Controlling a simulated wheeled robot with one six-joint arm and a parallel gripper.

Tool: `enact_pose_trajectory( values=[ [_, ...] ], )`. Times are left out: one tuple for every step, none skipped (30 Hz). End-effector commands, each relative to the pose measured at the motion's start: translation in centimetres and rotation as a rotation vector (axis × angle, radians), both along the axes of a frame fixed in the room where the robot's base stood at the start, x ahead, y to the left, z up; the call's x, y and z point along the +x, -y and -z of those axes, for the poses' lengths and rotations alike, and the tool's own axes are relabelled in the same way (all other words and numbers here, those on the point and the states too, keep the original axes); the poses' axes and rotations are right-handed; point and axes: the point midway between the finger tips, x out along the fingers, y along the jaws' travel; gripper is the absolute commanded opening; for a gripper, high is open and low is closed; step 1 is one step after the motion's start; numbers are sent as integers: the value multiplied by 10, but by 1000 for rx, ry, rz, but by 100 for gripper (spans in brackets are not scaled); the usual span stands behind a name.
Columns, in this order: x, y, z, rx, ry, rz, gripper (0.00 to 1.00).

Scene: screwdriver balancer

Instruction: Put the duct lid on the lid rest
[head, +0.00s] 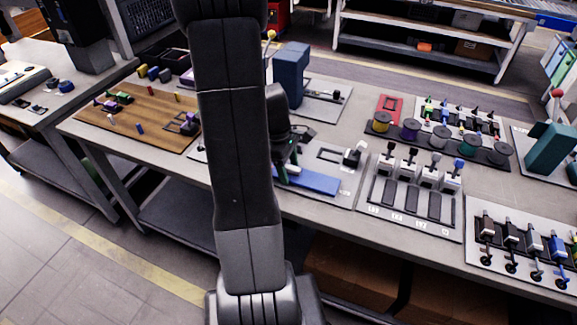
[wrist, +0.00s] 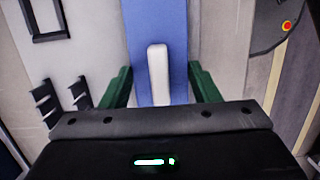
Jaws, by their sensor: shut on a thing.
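The duct lid, a long flat blue strip (head: 312,181), shows just right of my arm in the head view, over a pale board on the bench. In the wrist view the lid (wrist: 157,30) runs up the middle, with a white upright bar (wrist: 158,75) on it. In the head view my gripper (head: 288,155) is partly hidden by my arm. I cannot tell whether the lid touches the board. I cannot tell for sure which fixture is the lid rest.
A black rectangular frame (head: 337,155) lies on the board behind the lid. Black slotted brackets (wrist: 62,97) stand left of the fingers. A blue block-shaped machine (head: 291,75) stands behind. A tray with several switches (head: 410,195) lies to the right.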

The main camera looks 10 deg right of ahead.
Motion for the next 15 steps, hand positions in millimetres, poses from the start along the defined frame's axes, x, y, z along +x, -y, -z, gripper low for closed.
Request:
enact_pose_trajectory(
  values=[
    [0,0,3,0,0,0,27],
    [0,0,2,0,0,0,62],
    [0,0,2,0,0,0,70],
    [0,0,1,0,0,0,75],
    [0,0,1,0,0,0,78],
    [0,0,1,0,0,0,78],
    [0,0,1,0,0,0,78],
    [0,0,1,0,0,0,78],
    [0,0,1,0,0,0,78],
    [0,0,1,0,0,0,78],
    [0,0,1,0,0,0,78],
    [0,0,1,0,0,0,78],
    [0,0,0,0,0,0,78],
    [0,0,-1,0,0,0,78],
    [0,0,-3,0,0,0,78]
  ],
)
